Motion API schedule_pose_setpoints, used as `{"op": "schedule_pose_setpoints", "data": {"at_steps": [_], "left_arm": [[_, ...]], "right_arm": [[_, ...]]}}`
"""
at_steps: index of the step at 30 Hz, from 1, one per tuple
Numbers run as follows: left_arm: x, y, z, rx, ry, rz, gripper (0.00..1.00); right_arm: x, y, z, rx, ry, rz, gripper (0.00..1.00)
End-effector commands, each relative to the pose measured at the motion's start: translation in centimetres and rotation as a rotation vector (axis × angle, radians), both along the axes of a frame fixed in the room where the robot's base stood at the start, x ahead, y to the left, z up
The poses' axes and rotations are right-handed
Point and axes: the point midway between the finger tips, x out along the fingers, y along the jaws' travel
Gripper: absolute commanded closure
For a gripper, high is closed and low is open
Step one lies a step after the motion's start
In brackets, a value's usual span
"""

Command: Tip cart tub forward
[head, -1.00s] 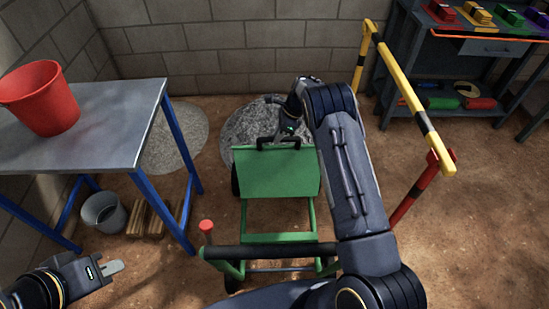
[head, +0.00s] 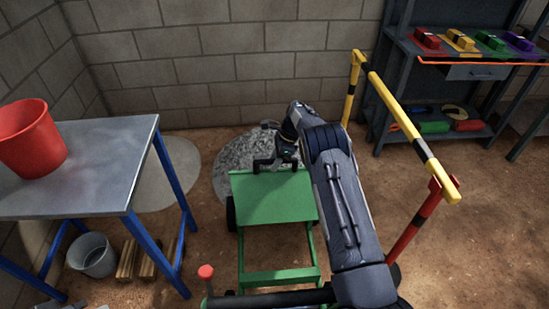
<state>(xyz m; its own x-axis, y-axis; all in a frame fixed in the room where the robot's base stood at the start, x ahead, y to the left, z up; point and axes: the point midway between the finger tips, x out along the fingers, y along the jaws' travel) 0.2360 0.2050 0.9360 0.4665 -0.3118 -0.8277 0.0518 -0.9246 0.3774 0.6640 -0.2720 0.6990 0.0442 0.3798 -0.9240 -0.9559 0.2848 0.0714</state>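The green cart (head: 280,277) stands on the dirt floor in front of me, with its black push bar (head: 268,298) near the bottom edge of the head view. Its green tub (head: 273,200) shows as a flat, sloping panel at the cart's far end. My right gripper (head: 277,164) is at the tub's far top edge, by a dark handle-like bar. Its fingers are too small and dark to tell whether they are closed on it. Only small grey bits of my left gripper (head: 98,307) show at the bottom left edge; its fingers are mostly cut off.
A grey gravel pile (head: 232,165) lies behind the tub. A metal table (head: 95,175) with a red bucket (head: 32,140) stands left, a grey bucket (head: 92,256) below it. A yellow-black rail (head: 405,122) stands right. A workbench (head: 400,75) is at the back right.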

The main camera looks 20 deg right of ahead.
Motion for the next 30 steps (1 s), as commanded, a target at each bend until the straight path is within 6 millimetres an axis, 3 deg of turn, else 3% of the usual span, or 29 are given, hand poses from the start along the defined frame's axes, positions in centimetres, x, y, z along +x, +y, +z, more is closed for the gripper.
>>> {"op": "schedule_pose_setpoints", "data": {"at_steps": [11,22,30], "left_arm": [[0.0,0.0,0.1,0.0,0.0,0.0,1.0],[0.0,0.0,0.0,0.0,0.0,0.0,1.0],[0.0,0.0,0.0,0.0,0.0,0.0,1.0]], "right_arm": [[0.3,-0.1,1.2,0.002,-0.011,0.002,0.59],[-0.1,-2.3,6.5,0.001,-0.01,0.001,0.59],[-0.2,-2.8,7.8,0.002,-0.008,0.002,0.59]]}}
